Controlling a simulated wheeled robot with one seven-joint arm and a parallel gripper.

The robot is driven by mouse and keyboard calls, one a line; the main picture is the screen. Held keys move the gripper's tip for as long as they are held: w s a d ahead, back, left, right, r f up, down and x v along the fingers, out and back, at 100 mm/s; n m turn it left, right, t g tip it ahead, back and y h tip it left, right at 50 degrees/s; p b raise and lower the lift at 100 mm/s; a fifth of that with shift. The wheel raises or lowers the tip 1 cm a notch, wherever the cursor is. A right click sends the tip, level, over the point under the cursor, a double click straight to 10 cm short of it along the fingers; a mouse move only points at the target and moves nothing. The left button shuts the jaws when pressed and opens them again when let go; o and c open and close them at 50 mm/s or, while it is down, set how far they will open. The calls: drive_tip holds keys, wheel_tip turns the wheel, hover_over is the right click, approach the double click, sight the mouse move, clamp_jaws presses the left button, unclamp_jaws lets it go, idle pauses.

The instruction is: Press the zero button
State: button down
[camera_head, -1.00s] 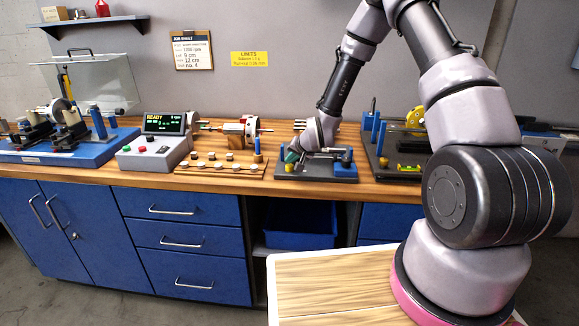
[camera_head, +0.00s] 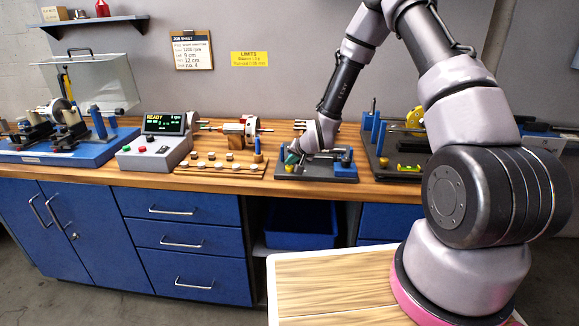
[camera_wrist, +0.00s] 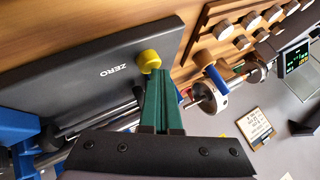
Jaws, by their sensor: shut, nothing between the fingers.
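The zero button is a yellow round cap (camera_wrist: 149,61) beside the white word ZERO on a dark grey base plate (camera_wrist: 90,75). In the head view the same yellow button (camera_head: 289,168) shows small at the front left of the plate (camera_head: 318,176). My gripper (camera_wrist: 158,74) has green fingers closed together with nothing between them. In the wrist view the fingertips reach the edge of the button and overlap it slightly. I cannot tell whether they touch it. In the head view my gripper (camera_head: 291,157) is low over the plate's left part, just behind the button.
A wooden rack with several round weights (camera_head: 222,167) lies left of the plate. Farther left are a control box with a lit READY display (camera_head: 164,123) and a blue balancing stand (camera_head: 66,150). Another dark fixture with a yellow wheel (camera_head: 415,117) stands to the right.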

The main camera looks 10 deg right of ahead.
sight(290, 168)
drive_tip(key=shift+r, duration=0.85)
drive_tip(key=shift+r, duration=2.55)
